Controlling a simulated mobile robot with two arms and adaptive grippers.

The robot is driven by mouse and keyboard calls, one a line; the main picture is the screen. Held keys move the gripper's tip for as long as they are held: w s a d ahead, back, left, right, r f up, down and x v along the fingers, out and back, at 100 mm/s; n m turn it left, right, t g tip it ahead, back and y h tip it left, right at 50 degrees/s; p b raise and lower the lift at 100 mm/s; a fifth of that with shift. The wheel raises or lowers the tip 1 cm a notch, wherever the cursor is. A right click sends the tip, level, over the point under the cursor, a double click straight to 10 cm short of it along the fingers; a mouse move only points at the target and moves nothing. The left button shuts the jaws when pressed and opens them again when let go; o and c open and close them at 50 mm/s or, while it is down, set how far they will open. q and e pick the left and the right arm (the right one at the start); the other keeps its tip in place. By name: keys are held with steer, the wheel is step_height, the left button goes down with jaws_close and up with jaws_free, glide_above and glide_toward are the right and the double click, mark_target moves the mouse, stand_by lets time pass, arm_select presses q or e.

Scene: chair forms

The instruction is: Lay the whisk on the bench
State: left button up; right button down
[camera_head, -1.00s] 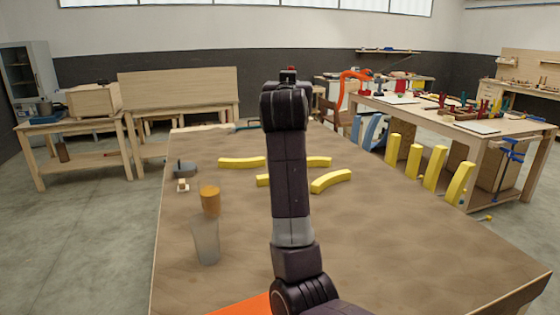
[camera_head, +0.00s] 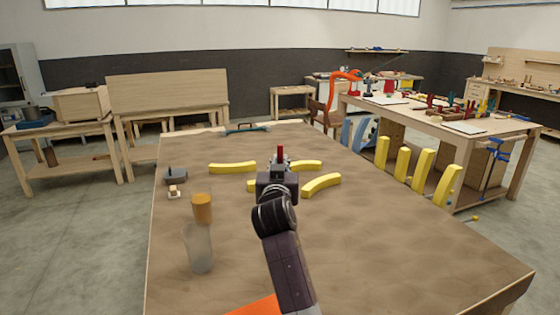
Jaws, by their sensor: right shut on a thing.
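My right gripper (camera_head: 279,168) is over the middle of the bench (camera_head: 350,240), pointing away from me. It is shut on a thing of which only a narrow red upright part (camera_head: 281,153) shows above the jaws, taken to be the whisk. Its wires cannot be made out, and my wrist hides what is below. I cannot tell whether it touches the bench top. My left gripper is not in view.
Curved yellow pieces (camera_head: 232,168) (camera_head: 321,185) lie around the right gripper. An amber cylinder (camera_head: 202,209) and a translucent cup (camera_head: 198,250) stand at left. A grey block (camera_head: 176,176) and a teal-handled tool (camera_head: 246,128) lie farther back. The bench's right front is bare.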

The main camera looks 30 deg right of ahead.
steer(key=shift+f, duration=0.15)
steer(key=c, duration=2)
jaws_free()
